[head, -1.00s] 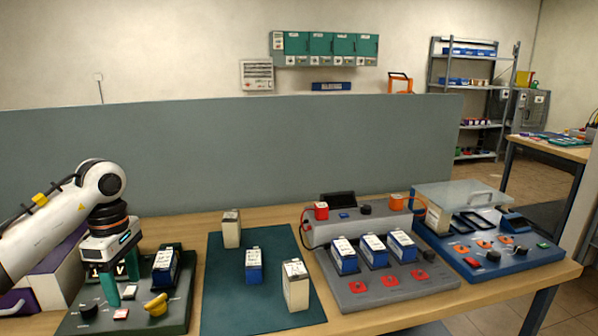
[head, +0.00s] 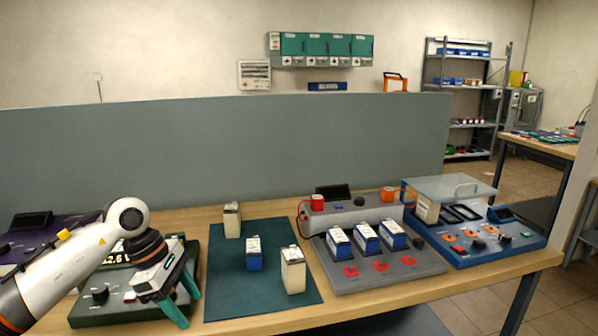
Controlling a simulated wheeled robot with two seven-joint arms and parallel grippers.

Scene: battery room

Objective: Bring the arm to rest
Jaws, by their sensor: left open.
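My left arm comes in from the left, and its gripper (head: 183,303) is open, with two teal fingers tilted down to the right. It is empty, near the right edge of the dark green tester (head: 90,319) and close to the teal mat (head: 225,302). The arm and gripper hide much of the tester, including its battery slot and part of its lit display. My right gripper is not in view.
On the mat stand a blue battery (head: 253,256) and two cream batteries (head: 232,222) (head: 293,272). To the right are a grey charger (head: 350,284) with three blue batteries and a blue station (head: 470,250) with a clear lid. A grey partition (head: 230,150) stands behind the bench.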

